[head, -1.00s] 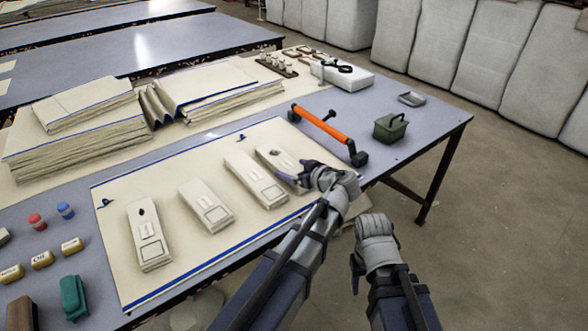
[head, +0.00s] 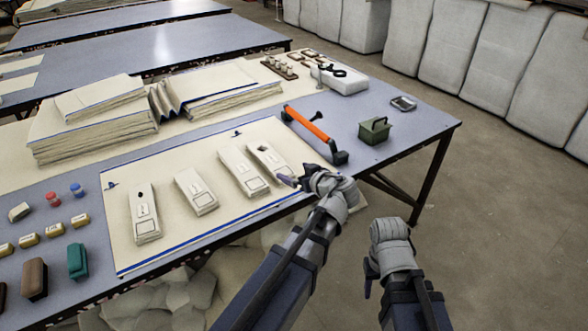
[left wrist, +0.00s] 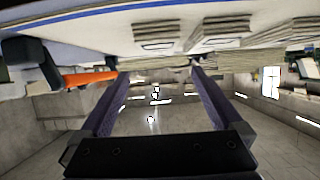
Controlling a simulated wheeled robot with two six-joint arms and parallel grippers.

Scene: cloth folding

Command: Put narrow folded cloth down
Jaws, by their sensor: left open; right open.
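Several narrow folded cream cloths lie side by side on a cream sheet with blue edges (head: 215,222). The rightmost narrow folded cloth (head: 265,158) lies flat beside another narrow folded cloth (head: 243,172); two more lie to the left, a middle one (head: 196,191) and the leftmost (head: 145,215). My left gripper (head: 298,181) is open at the near end of the rightmost cloth; whether a finger touches it is unclear. The left wrist view shows its two fingers apart with nothing between them (left wrist: 158,71). My right gripper (head: 368,278) is open and empty, off the table's near edge.
An orange-handled tool (head: 308,124) and a green box (head: 374,130) are right of the sheet. Stacked cloth (head: 95,132) stands behind. Small labelled blocks (head: 54,230) and brushes lie at left.

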